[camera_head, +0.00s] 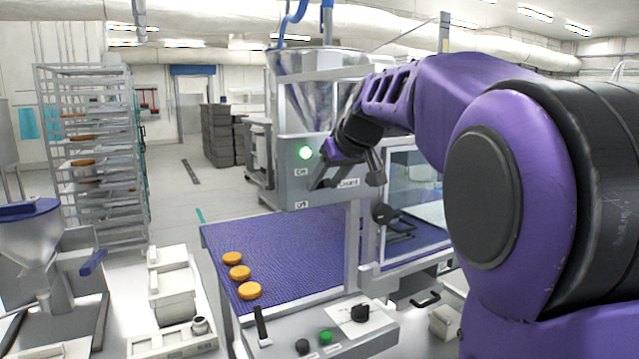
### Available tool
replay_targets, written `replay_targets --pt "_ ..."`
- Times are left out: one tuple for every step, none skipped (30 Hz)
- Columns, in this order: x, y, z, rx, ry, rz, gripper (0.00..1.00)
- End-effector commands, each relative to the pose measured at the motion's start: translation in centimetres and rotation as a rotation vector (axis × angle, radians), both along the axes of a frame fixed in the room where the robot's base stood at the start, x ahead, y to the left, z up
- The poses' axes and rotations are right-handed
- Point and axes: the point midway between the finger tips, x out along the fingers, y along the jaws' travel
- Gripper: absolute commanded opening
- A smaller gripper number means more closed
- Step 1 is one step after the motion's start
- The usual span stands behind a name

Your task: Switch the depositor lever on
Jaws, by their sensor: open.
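The depositor has a steel funnel hopper (315,90) above a grey control box (300,178). My gripper (330,178) is at the front of this box, open. My purple and black arm reaches in from the right. The depositor lever is not clearly distinguishable behind the dark gripper parts, so its position and any contact cannot be told.
A blue conveyor belt (290,245) below carries orange rounds (237,272) at its left. A lower control panel (345,325) has a black lever (262,326) and buttons. A wire rack (90,150) stands at left, near a smaller hopper machine (35,240).

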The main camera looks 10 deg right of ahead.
Motion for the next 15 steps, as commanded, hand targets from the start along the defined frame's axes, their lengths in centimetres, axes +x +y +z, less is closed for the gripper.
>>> replay_targets --pt "0.0 -0.01 0.01 0.0 0.0 0.0 0.53" --pt "0.0 -0.01 0.01 0.0 0.0 0.0 0.53" --pt "0.0 -0.01 0.01 0.0 0.0 0.0 0.53" --pt "0.0 -0.01 0.01 0.0 0.0 0.0 0.53" --pt "0.0 -0.01 0.02 0.0 0.0 0.0 0.51" --pt "-0.01 0.0 0.02 0.0 0.0 0.0 0.43" --pt "-0.01 0.0 0.02 0.0 0.0 0.0 0.38" --pt "-0.01 0.0 0.02 0.0 0.0 0.0 0.33" --pt "-0.01 0.0 0.02 0.0 0.0 0.0 0.26" --pt "0.0 0.0 0.03 0.0 0.0 0.0 0.2" --pt "0.0 0.0 0.03 0.0 0.0 0.0 0.15" --pt "0.0 0.0 0.03 0.0 0.0 0.0 0.07" --pt "0.0 0.0 0.03 0.0 0.0 0.0 0.02" --pt "0.0 0.0 0.03 0.0 0.0 0.0 0.0" --pt "0.0 0.0 0.03 0.0 0.0 0.0 0.0"
